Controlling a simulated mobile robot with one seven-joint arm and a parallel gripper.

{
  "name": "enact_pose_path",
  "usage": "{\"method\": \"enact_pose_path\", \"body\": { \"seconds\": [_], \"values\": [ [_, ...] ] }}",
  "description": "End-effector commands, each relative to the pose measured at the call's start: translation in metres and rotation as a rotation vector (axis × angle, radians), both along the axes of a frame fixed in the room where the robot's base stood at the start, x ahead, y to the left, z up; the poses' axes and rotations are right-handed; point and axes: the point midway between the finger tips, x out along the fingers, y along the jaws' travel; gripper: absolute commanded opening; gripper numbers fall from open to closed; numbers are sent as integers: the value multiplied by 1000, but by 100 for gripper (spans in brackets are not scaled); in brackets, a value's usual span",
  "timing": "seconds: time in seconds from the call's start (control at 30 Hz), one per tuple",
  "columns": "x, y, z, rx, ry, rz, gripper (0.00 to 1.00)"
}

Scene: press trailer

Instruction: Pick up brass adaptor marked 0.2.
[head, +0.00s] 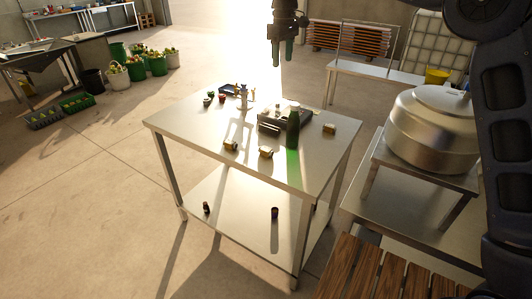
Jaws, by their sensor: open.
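Three small brass-coloured pieces stand out on the steel table (190,137) in the head view. One brass piece (231,146) is near the front left, a second brass piece (266,153) is near the front middle, and a third brass piece (329,128) is at the right. Their markings are too small to read, so I cannot tell which is marked 0.2. My gripper (283,57) hangs pointing down at the top middle of the picture, well above the table. It is open and empty, apart from all three pieces.
A green bottle (293,130) stands beside a dark boxy device (270,121) on the table. Small items, including a red pot (222,98), stand at its back left. A large metal vessel (432,130) is at the right.

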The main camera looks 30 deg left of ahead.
Motion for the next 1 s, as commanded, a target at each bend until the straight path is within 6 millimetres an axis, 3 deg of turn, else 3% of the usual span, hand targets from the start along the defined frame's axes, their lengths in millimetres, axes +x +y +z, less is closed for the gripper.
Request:
{"method": "enact_pose_path", "body": {
  "seconds": [0.4, 0.57, 0.77, 1.0],
  "values": [
    [-29, 44, -22, -13, 21, 75, 56],
    [-28, 42, -48, -15, 22, 73, 56],
    [-28, 42, -96, -16, 22, 73, 56],
    [-29, 41, -188, -18, 23, 73, 56]
  ]
}}
